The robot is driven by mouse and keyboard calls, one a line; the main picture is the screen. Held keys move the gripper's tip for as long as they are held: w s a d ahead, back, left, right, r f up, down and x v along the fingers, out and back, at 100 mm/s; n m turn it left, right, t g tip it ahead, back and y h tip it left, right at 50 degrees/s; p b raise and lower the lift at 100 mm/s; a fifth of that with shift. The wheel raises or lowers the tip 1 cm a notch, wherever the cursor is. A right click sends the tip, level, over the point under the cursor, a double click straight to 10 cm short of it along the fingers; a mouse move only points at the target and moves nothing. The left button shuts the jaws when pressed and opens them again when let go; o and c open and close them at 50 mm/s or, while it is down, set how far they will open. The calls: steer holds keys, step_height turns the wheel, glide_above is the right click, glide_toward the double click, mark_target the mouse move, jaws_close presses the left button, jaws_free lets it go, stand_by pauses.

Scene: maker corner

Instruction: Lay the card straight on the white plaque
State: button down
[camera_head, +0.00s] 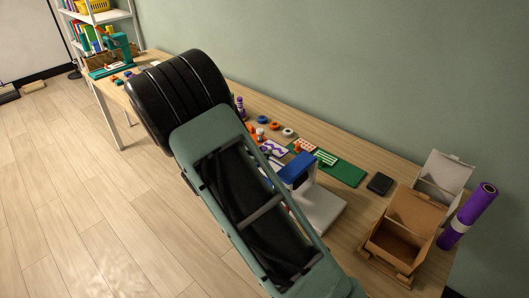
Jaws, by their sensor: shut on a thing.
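My arm fills the middle of the view, and my gripper does not show. Several small flat pieces lie on the workbench (350,163): a purple-and-white patterned piece (273,148), a white piece with orange marks (304,145) and a green piece with white stripes (326,157). I cannot tell whether one of them is the card. A white flat surface (322,212) lies by a blue block-like part (297,166), partly behind my arm. I cannot tell whether it is the white plaque or a device's base.
A green mat (345,174), a dark box (379,184), open cardboard boxes (403,228) and a purple roll (468,213) stand toward the right. Orange and white rings (288,132) lie near the wall. A shelf (110,17) stands at the far left.

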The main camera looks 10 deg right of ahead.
steer(key=shift+f+b, duration=3.3)
steer(key=shift+f, duration=1.1)
steer(key=shift+f+b, duration=0.5)
steer(key=shift+b, duration=0.15)
steer(key=c, duration=1.8)
jaws_free()
steer(key=shift+s, duration=0.1)
